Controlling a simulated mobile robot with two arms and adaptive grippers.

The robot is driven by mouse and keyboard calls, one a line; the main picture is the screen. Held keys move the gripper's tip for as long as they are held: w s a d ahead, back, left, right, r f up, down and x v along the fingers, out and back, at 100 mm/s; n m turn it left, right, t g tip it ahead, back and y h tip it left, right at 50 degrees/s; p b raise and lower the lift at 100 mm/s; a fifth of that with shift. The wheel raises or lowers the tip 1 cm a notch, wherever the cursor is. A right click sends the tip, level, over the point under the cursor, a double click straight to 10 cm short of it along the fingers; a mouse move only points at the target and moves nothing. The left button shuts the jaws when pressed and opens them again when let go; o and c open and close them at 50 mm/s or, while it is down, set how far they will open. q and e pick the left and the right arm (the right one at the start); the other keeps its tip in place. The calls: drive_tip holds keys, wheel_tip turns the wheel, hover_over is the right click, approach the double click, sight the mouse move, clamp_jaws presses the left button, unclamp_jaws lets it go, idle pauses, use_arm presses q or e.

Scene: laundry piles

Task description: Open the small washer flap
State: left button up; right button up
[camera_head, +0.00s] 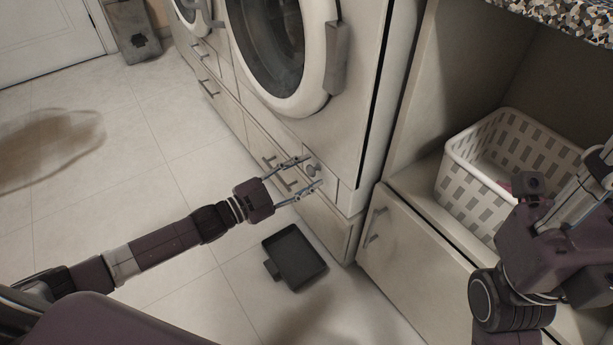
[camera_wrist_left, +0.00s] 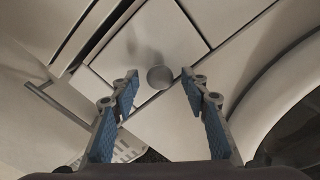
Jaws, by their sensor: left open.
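The small washer flap (camera_head: 325,178) is a pale panel low on the front of the white washer (camera_head: 352,90), below its round door. The flap appears closed. A round grey knob (camera_wrist_left: 159,78) on the flap (camera_wrist_left: 150,42) shows in the left wrist view. My left gripper (camera_head: 313,170) is open at the flap, its fingers on either side of the knob. In the left wrist view its blue-padded fingers (camera_wrist_left: 159,75) are apart with nothing gripped; contact with the knob cannot be told. My right gripper (camera_head: 592,178) is at the right edge, partly cut off.
A dark tray (camera_head: 297,258) lies on the floor below the washer. A white laundry basket (camera_head: 474,188) stands on a shelf at right, above a cabinet door (camera_head: 410,265). A grey bin (camera_head: 133,32) stands far left. The floor at left is mostly clear.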

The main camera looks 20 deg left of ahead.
use_arm(q)
drive_tip(key=shift+w+d, duration=0.1)
drive_tip(key=shift+c, duration=0.7)
clamp_jaws()
